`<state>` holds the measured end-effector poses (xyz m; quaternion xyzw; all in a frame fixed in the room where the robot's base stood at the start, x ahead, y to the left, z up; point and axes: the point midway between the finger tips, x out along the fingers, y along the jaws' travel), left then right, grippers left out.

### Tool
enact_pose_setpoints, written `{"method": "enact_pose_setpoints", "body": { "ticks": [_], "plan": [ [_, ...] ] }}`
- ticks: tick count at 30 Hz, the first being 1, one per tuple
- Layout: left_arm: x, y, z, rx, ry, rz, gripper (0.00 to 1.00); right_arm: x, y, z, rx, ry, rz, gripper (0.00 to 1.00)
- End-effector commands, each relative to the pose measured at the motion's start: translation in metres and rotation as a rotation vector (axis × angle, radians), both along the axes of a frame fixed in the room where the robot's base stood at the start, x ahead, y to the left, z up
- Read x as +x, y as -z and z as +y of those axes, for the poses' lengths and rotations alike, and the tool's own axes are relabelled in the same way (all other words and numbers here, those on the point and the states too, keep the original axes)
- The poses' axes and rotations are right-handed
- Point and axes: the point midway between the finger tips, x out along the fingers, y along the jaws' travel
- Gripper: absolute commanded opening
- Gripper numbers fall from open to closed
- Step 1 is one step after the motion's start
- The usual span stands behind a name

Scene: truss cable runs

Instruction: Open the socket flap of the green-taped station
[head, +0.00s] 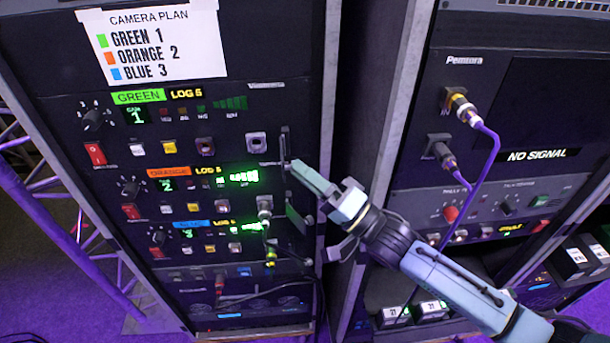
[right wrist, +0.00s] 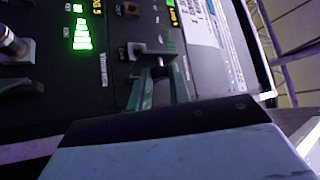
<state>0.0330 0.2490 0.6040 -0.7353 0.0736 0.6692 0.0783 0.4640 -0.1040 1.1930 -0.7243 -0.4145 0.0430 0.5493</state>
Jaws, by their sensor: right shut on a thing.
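The green-taped station is the top row of the left rack, marked by a green tape strip (head: 138,97). Its grey socket (head: 257,143) shows uncovered at the row's right end. A dark upright flap (head: 284,146) stands at the right of the socket, out from the panel. My right gripper (head: 294,166) reaches in from the right and is shut on the flap at its lower end. In the right wrist view the green fingers (right wrist: 160,92) are close to the grey socket plate (right wrist: 133,52), and hide most of the flap. My left gripper is not in view.
Below are the orange-taped row (head: 169,172) and the blue-taped row (head: 190,225). A plug (head: 265,205) sits in the orange row's socket, with a cable hanging down. The right rack (head: 465,60) has purple cables, near my right arm.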

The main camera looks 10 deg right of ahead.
Motion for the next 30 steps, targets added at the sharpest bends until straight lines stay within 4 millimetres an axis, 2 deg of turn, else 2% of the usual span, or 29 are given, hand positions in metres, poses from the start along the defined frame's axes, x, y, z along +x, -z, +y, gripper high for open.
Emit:
{"method": "enact_pose_setpoints", "body": {
  "ticks": [7,8,12,23,26,30],
  "plan": [
    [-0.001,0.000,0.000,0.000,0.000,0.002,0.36,0.000,-0.002,-0.001,0.003,0.002,-0.002,0.00],
    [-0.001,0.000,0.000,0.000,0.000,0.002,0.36,0.000,-0.002,-0.001,0.003,0.002,-0.002,0.22],
    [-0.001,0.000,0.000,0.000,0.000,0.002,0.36,0.000,-0.001,-0.001,0.002,0.002,-0.002,0.40],
    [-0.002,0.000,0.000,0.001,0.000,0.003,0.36,0.000,-0.006,-0.001,0.001,0.002,-0.003,0.41],
    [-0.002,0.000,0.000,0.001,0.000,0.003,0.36,0.000,-0.018,-0.001,0.001,0.001,-0.005,0.41],
    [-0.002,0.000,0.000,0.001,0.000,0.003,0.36,0.000,-0.048,-0.001,0.004,0.001,-0.011,0.41]
  ]
}}
